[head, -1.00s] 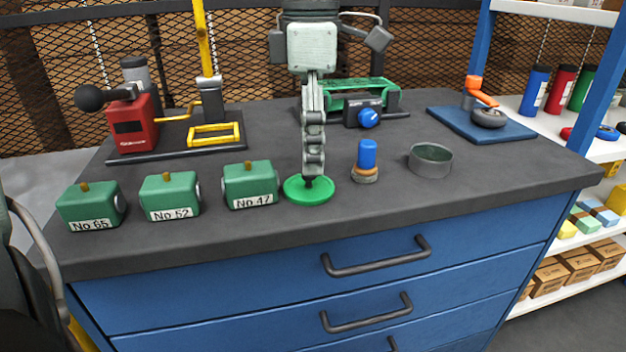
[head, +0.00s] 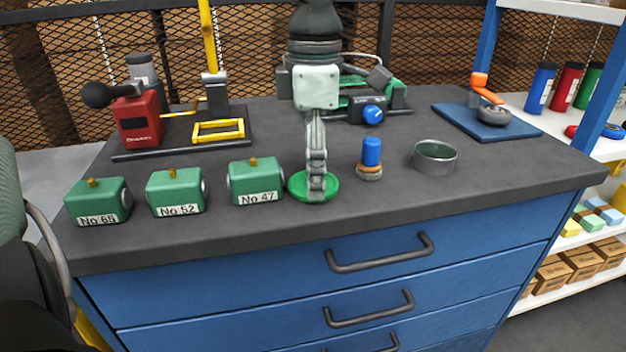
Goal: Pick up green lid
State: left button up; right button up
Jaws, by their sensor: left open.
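The green lid (head: 332,188) is a round, flat disc lying on the dark bench top near its front edge, right of the green box labelled No 47. My left gripper (head: 316,196) points down over the lid, its fingers overlapping the lid's middle in the head view. It is open. The fingers are seen edge-on, so the gap between them is hidden, and the lid's knob is hidden behind them. I cannot tell whether the fingers touch the lid. My right gripper is not in view.
Left of the lid stand three green boxes, the nearest being No 47 (head: 256,181). To its right are a blue-handled stamp (head: 370,160) and an open grey tin (head: 434,158). A red machine (head: 137,124) and a blue mat (head: 462,124) lie farther back.

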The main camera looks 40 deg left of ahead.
pick_arm(q)
jog(key=shift+f, duration=0.25)
jog(key=c, duration=0.7)
